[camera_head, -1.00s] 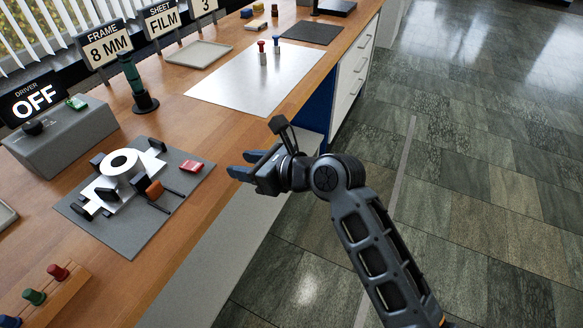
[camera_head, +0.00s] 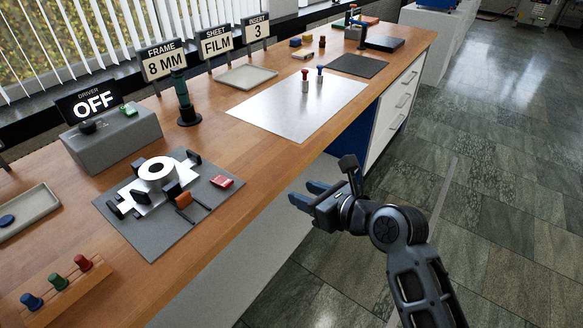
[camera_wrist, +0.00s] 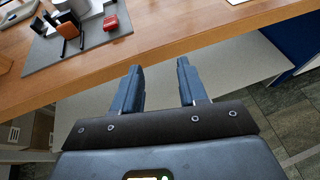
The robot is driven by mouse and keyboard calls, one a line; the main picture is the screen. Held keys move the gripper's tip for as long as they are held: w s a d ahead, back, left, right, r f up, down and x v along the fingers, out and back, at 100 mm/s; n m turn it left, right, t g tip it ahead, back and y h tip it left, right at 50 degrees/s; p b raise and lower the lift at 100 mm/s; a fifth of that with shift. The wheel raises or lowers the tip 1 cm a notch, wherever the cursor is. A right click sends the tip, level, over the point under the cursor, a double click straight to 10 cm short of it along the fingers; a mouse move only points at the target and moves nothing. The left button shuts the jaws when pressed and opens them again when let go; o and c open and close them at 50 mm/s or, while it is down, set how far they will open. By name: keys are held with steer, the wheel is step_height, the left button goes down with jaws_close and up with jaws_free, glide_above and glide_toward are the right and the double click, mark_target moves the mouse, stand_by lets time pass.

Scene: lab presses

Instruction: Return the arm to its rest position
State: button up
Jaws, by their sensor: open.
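My gripper (camera_head: 307,196) is open and empty, held out past the front edge of the wooden bench (camera_head: 262,176). In the wrist view its two dark blue fingers (camera_wrist: 160,84) stand apart with nothing between them, and the bench edge lies beyond their tips. My arm reaches in from the lower right of the head view. It is bent at the wrist and touches nothing that I can see.
On the bench are a grey plate with a white fixture (camera_head: 157,228), a red block (camera_head: 222,182), a white sheet (camera_head: 268,112) with two pegs, a driver box reading OFF (camera_head: 118,140) and a peg rack (camera_head: 72,290). The tiled floor at right is clear.

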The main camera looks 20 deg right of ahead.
steer(key=s+d+f+n+h, duration=0.1)
steer(key=s+f+n+h, duration=0.15)
steer(key=s+n, duration=0.65)
steer(key=s+d+f+n+h, duration=0.1)
steer(key=s+d+f+n, duration=0.3)
steer(key=s, duration=1)
steer(key=s+a+r+n+t, duration=0.1)
steer(key=s+r+n, duration=0.5)
steer(key=s+n, duration=0.3)
steer(key=s+a+r+n+t+h, duration=0.1)
steer(key=s+r+n, duration=0.5)
steer(key=s+n, duration=0.3)
steer(key=shift+s+a+n, duration=0.3)
steer(key=shift+n, duration=0.1)
